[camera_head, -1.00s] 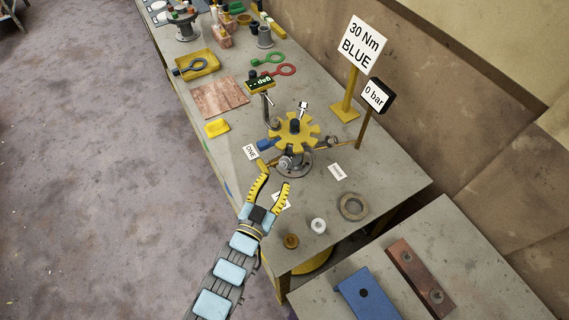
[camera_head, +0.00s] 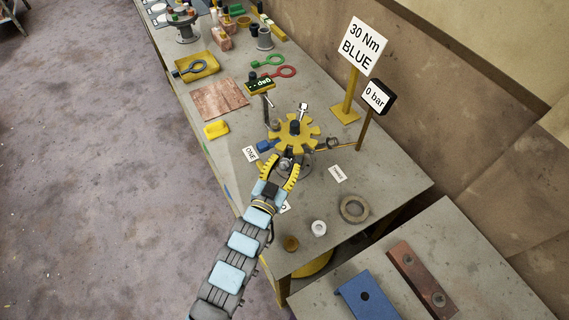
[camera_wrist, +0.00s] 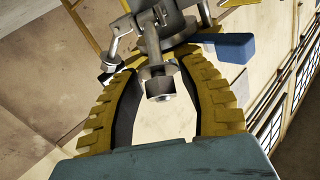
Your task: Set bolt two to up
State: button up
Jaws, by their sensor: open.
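A yellow notched wheel-like cover (camera_head: 295,132) sits on a grey flanged pipe fitting on the bench. A metal bolt with a hex nut (camera_wrist: 160,88) lies between my fingers in the wrist view, pointing toward the palm. My gripper (camera_head: 280,166) is open at the front of the fitting, with a yellow ribbed finger on each side of this bolt. In the wrist view the gripper (camera_wrist: 159,66) shows gaps between the nut and the dark finger pads. A label near my wrist is mostly hidden by the gripper. A label reading ONE (camera_head: 250,153) lies to the left.
A blue block (camera_head: 265,146) is close left of the gripper; it also shows in the wrist view (camera_wrist: 232,47). A 0 bar sign (camera_head: 376,96) and a 30 Nm BLUE sign (camera_head: 362,46) stand behind. A ring (camera_head: 354,208) and white nut (camera_head: 318,227) lie at front right.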

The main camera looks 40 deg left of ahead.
grip_shut()
